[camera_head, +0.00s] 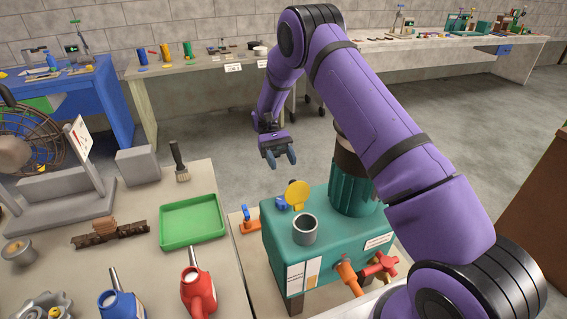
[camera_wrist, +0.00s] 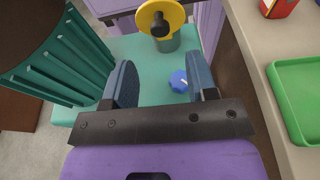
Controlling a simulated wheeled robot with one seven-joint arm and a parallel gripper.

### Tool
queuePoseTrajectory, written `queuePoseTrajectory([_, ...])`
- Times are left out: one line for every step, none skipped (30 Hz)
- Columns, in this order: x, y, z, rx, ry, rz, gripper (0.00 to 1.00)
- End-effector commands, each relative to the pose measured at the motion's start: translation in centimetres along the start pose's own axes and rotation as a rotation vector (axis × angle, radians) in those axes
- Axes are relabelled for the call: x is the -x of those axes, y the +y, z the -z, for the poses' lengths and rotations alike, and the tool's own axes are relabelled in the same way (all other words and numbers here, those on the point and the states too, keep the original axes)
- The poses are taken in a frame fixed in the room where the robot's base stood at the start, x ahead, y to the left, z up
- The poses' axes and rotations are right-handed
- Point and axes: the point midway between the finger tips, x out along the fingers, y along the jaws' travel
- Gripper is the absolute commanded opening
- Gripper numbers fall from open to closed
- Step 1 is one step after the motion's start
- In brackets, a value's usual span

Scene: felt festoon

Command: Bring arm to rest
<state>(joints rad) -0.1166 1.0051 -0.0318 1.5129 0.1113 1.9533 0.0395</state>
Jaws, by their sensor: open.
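My purple arm arches across the head view from the lower right. My gripper (camera_head: 281,160) hangs above and behind the teal machine block (camera_head: 277,232), fingers pointing down. In the wrist view my gripper (camera_wrist: 160,82) is open, with its two blue-grey fingers apart and nothing held between them. Below and between the fingers, the wrist view shows the teal block's top (camera_wrist: 142,62) with a blue knob (camera_wrist: 179,80) near the right finger. A yellow disc (camera_head: 297,194) and a grey cup (camera_head: 305,229) are on the block.
The dark green ribbed motor (camera_head: 352,186) rises from the block, right of my gripper. A green tray (camera_head: 192,221), a red oil can (camera_head: 198,291) and a blue one (camera_head: 121,304) are on the left table. Open floor (camera_head: 215,140) lies behind the block.

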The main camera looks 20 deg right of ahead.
Motion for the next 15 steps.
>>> queuePoseTrajectory([0.0, 0.0, 0.0, 0.0, 0.0, 0.0, 0.53])
queuePoseTrajectory([0.0, 0.0, 0.0, 0.0, 0.0, 0.0, 0.53])
queuePoseTrajectory([0.0, 0.0, 0.0, 0.0, 0.0, 0.0, 0.53])
queuePoseTrajectory([0.0, 0.0, 0.0, 0.0, 0.0, 0.0, 0.53])
queuePoseTrajectory([0.0, 0.0, 0.0, 0.0, 0.0, 0.0, 0.53])
queuePoseTrajectory([0.0, 0.0, 0.0, 0.0, 0.0, 0.0, 0.53])
queuePoseTrajectory([0.0, 0.0, 0.0, 0.0, 0.0, 0.0, 0.53])
queuePoseTrajectory([0.0, 0.0, -0.1, 0.0, 0.002, 0.0, 0.53])
queuePoseTrajectory([0.0, 0.0, -0.2, 0.0, 0.005, 0.0, 0.53])
queuePoseTrajectory([0.0, 0.0, -0.4, 0.001, 0.01, 0.0, 0.53])
queuePoseTrajectory([0.1, 0.1, -0.7, 0.001, 0.018, 0.001, 0.53])
queuePoseTrajectory([0.1, 0.1, -1.2, 0.002, 0.031, 0.002, 0.53])
queuePoseTrajectory([0.2, 0.2, -1.6, 0.002, 0.043, 0.002, 0.53])
queuePoseTrajectory([0.3, 0.2, -2.2, 0.003, 0.059, 0.003, 0.53])
queuePoseTrajectory([0.3, 0.3, -3.0, 0.005, 0.083, 0.004, 0.53])
